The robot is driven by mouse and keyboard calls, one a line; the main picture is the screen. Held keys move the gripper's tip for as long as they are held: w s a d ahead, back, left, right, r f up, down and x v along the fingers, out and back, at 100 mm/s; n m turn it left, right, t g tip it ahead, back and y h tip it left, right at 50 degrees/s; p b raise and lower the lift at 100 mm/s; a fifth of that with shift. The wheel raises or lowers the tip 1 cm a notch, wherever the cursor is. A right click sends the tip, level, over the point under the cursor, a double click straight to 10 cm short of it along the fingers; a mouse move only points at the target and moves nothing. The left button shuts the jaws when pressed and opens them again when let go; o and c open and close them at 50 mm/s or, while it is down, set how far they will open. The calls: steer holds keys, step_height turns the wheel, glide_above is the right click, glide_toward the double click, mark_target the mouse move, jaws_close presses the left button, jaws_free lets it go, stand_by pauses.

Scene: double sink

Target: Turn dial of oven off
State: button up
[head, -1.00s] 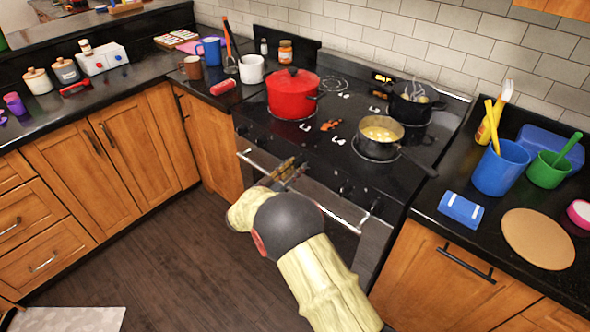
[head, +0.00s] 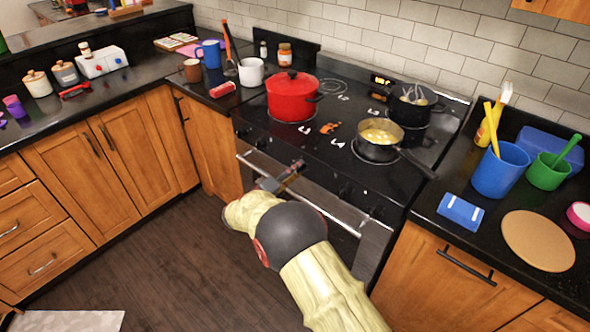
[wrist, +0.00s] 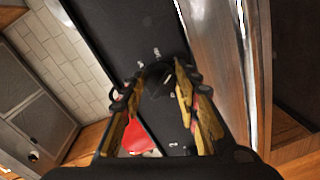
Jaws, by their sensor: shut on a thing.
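The oven (head: 330,180) stands in the counter run, with black dials along its front panel. One dial (head: 345,190) shows to the right of my gripper. My gripper (head: 296,166) is at the front panel, above the oven's handle bar. In the wrist view, a dark round dial (wrist: 158,76) sits between the fingertips of my gripper (wrist: 160,88), which is shut on it. In the head view, my gripper hides this dial. The dial's pointer setting is too small to read.
A red pot (head: 292,98) and a steel saucepan (head: 378,142) stand on the stovetop, the saucepan's handle pointing front right. A dark pot (head: 410,108) is behind. The oven handle bar (head: 330,216) runs just below the gripper.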

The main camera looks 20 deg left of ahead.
steer(key=shift+w+a+n+h+p, duration=0.25)
steer(key=shift+n+p, duration=1.35)
steer(key=shift+n, duration=3.05)
steer(key=shift+s+n+h+p, duration=0.25)
steer(key=shift+n+p, duration=1.35)
steer(key=shift+n, duration=3.1)
steer(key=shift+w+a+n+h+p, duration=0.3)
steer(key=shift+n+p, duration=1.3)
steer(key=shift+n, duration=3.05)
steer(key=shift+s+d, duration=0.15)
steer(key=o, duration=1.2)
steer(key=shift+c, duration=0.2)
